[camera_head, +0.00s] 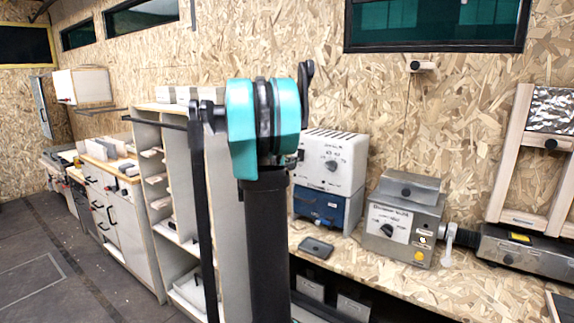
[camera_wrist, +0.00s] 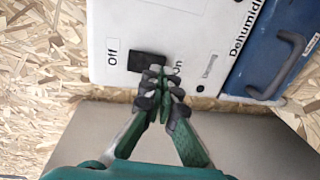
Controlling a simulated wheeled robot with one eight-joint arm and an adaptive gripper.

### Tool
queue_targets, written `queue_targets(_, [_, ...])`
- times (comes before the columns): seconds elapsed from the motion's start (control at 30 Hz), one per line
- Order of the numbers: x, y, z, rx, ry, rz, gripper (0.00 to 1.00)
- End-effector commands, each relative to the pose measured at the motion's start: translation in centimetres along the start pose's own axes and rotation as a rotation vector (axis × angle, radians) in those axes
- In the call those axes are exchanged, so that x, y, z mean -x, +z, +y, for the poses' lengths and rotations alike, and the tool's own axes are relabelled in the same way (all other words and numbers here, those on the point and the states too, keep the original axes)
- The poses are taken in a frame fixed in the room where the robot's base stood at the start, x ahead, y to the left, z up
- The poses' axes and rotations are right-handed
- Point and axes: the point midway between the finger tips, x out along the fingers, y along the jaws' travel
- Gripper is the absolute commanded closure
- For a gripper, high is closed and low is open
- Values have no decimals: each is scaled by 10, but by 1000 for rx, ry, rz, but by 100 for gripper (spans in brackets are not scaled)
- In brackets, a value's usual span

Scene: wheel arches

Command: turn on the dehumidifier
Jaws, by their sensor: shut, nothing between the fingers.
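The dehumidifier is a white box (camera_head: 335,158) with top vents and a dial, standing on a blue unit in the head view. In the wrist view its white panel (camera_wrist: 110,25) fills the top and carries part of the word "Dehumidifier". A black switch (camera_wrist: 147,62) sits between the labels "Off" and "On". My gripper (camera_wrist: 164,84) is shut and empty, its fingertips by the "On" side of the switch, overlapping its edge in the picture. I cannot tell whether they touch it, or which way the switch is set. My arm hides the gripper in the head view.
The blue unit (camera_head: 327,207) with a handle adjoins the white box. A small dark tray (camera_head: 316,247) lies on the bench. A grey metal machine (camera_head: 403,220) stands to the right. A tall grey shelf cabinet (camera_head: 233,230) stands to the left, close to my arm.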

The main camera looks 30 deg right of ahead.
Motion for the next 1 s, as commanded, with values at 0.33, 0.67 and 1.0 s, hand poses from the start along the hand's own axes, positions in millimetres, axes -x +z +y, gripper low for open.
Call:
queue_targets(0.33, [-15, 0, 0, 1, 0, 1, 100])
queue_targets(0.67, [-22, 0, -2, 1, 0, -1, 100])
queue_targets(1.0, [-20, 0, -3, 1, 0, 1, 100])
